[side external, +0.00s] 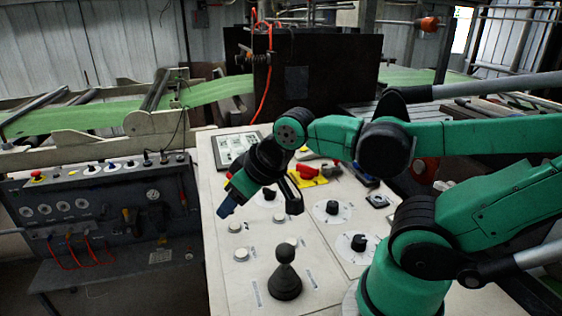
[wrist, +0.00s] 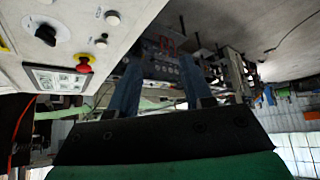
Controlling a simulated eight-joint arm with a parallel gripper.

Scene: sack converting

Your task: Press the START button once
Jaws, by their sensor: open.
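The white control panel (side external: 222,288) carries several small round white buttons, one of them a pale button (side external: 236,227) near the left edge, with others (side external: 279,217) and (side external: 241,254) close by. Their labels are too small to read, so I cannot tell which is START. My gripper (side external: 228,205) hangs above the panel's left side, tilted down and left, its blue fingertips apart from the surface as far as I can tell. In the wrist view my gripper (wrist: 157,68) shows two blue fingers spread apart with nothing between them. White buttons (wrist: 112,17) also show there, left of the fingers.
A black joystick (side external: 285,280) stands at the panel's front. Black dials (side external: 332,208) and (side external: 358,243) lie right of the buttons. A red stop button on a yellow base (side external: 306,173) and a display (side external: 236,149) lie behind. A dark console (side external: 95,230) stands left.

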